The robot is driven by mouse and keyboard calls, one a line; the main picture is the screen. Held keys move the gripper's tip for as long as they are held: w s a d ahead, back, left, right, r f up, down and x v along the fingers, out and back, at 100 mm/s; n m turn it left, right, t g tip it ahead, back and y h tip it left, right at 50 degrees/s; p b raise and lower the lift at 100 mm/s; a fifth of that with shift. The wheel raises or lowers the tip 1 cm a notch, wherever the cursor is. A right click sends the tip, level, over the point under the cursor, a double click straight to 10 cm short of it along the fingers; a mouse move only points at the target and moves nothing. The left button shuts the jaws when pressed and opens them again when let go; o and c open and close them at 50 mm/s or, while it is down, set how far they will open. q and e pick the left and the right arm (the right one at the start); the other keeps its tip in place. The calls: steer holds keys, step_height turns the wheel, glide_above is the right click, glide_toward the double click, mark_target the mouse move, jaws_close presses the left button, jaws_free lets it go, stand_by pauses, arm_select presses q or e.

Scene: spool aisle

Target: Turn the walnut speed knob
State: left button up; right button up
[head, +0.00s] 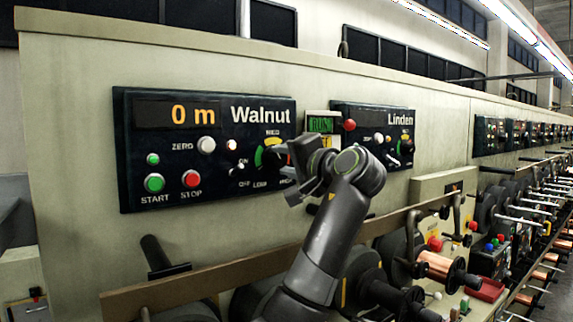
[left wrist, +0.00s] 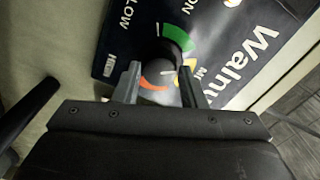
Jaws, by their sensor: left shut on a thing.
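The Walnut panel (head: 220,185) is dark blue, with a display reading 0 m. Its speed dial (head: 259,157) shows a green and yellow arc at the panel's right side; my left gripper covers most of the knob. My left gripper (head: 283,158) is at the dial. In the left wrist view, the dark round walnut speed knob (left wrist: 157,58) sits between the two fingers of the left gripper (left wrist: 159,75), which is shut on it. Green, yellow and orange arc parts show around it. My right gripper is not in view.
The Linden panel (head: 407,130) is to the right, with its own knob. Below are a brown rail (head: 150,297) and copper spools (head: 437,266).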

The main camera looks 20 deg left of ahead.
arm_select(q)
steer(key=m, duration=0.6)
steer(key=shift+r+b, duration=0.1)
steer(key=shift+b, duration=0.3)
steer(key=shift+m, duration=0.3)
steer(key=o, duration=1)
steer(key=b+v, duration=0.7)
steer(key=v, duration=1)
steer(key=shift+s+d+b, duration=0.15)
steer(key=shift+d+b, duration=0.1)
steer(key=shift+b, duration=0.05)
